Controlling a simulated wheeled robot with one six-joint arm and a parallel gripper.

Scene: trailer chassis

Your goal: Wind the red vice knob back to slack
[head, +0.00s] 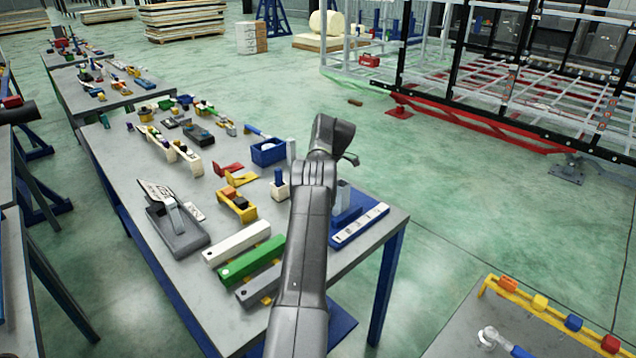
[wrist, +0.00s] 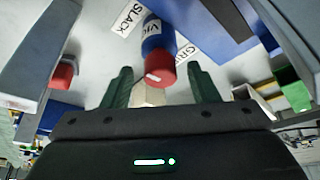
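The red vice knob (wrist: 160,68) shows in the wrist view, on the end of a blue vice body (wrist: 157,35) with partly visible white lettering. A short white mark is on the knob's face. A "SLACK" label (wrist: 128,18) lies to its left and a partly hidden "GRIP" label (wrist: 187,50) to its right. My gripper (wrist: 159,74) is open, its green fingers on either side of the knob with gaps visible. Whether either finger touches it, I cannot tell. In the head view my arm hides the knob and the fingertips.
Another red knob (wrist: 62,75) is at the left of the wrist view. In the head view, white (head: 237,243) and green (head: 251,260) bars, a blue bin (head: 268,152) and a white-topped strip (head: 360,225) crowd the grey table around my arm.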

